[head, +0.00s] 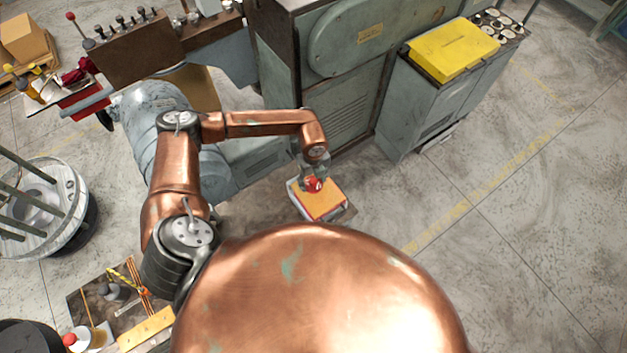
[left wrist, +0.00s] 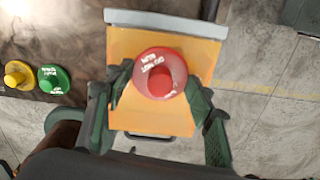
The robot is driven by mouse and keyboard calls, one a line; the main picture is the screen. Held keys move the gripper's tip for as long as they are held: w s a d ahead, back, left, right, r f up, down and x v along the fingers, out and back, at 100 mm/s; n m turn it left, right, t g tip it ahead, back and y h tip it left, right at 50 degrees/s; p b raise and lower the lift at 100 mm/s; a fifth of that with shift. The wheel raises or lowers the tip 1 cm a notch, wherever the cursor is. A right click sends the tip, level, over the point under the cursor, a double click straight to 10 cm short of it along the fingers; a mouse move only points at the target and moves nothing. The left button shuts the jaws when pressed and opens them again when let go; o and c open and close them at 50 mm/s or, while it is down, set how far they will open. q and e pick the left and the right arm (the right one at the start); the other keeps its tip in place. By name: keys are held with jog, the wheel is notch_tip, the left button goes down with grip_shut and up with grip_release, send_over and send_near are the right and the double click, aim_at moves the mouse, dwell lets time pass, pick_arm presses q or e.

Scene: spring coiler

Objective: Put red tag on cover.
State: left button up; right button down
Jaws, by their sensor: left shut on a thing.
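The red tag (left wrist: 158,66) is a round disc with white lettering and a raised red knob. My left gripper (left wrist: 160,88) is shut on it, with one green finger on each side. In the head view the red tag (head: 313,185) shows at the tip of my left gripper (head: 314,176), over a flat orange piece (head: 320,204). The orange piece (left wrist: 160,118) has a pale edge and lies behind the tag in the left wrist view; whether the tag touches it I cannot tell. A yellow cover (head: 452,50) lies on the grey cabinet at the right. My right gripper is not in view.
A yellow tag (left wrist: 17,74) and a green tag (left wrist: 53,79) lie on the brown surface left of the orange piece. The big grey machine (head: 350,40) and the grey cabinet (head: 420,105) stand beyond. The floor at the right is clear.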

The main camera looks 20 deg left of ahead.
pick_arm(q)
jog(key=shift+f, duration=0.1)
jog(key=o, duration=1.2)
notch_tip(320, 180, up, 25)
jog(key=p, duration=0.5)
jog(key=shift+d, duration=0.1)
dwell(0.9)
